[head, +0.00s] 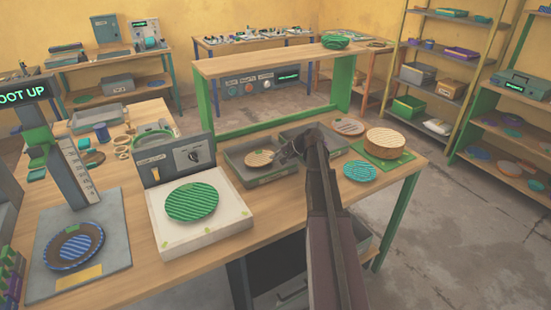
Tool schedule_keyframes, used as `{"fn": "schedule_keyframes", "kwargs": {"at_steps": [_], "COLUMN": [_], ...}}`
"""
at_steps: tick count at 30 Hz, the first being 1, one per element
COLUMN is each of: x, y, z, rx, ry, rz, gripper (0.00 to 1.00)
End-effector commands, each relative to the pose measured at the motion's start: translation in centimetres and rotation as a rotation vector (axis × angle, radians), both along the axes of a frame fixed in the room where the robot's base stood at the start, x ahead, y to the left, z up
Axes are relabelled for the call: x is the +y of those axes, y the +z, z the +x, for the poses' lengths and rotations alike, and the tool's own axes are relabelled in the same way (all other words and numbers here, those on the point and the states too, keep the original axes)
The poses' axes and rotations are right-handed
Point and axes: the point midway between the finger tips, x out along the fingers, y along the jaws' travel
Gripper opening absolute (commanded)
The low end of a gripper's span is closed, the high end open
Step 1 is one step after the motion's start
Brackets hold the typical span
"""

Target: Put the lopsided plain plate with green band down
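A small round tan plate (259,159) shows over the left grey tray (270,178) on the workbench. A green band on it is too small to make out, and I cannot tell if it is lopsided. My gripper (282,152) is at the right rim of this plate, reaching in from the front right. The fingers are small and dark, so I cannot tell whether they are shut on the rim. I also cannot tell whether the plate rests on the tray floor or is held just above it. My arm hides part of the second grey tray (301,131).
A green striped plate (192,202) lies on a white press block (207,232). A blue striped plate (75,246) lies on the gauge stand at left. Right of my arm are a teal plate (360,171), a tan plate (348,126) and a tan round stack (386,142) on a green mat.

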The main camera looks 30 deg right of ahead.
Motion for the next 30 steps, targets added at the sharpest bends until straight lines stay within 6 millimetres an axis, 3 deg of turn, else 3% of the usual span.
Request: {"fn": "schedule_keyframes", "kwargs": {"at_steps": [1,2,3,17,26,30], "x": [0.0,0.0,0.0,0.0,-0.1,-1.0], "y": [0.0,0.0,0.0,0.2,1.7,2.8], "z": [0.0,0.0,0.0,0.0,-0.1,-1.2], "rx": [0.000,0.000,0.000,0.000,0.000,0.000], "ry": [0.000,0.000,0.000,0.000,-0.001,-0.002], "rz": [0.000,0.000,0.000,0.000,0.000,0.000], "gripper": [0.32,0.41,0.43,0.43,0.43,0.43]}}
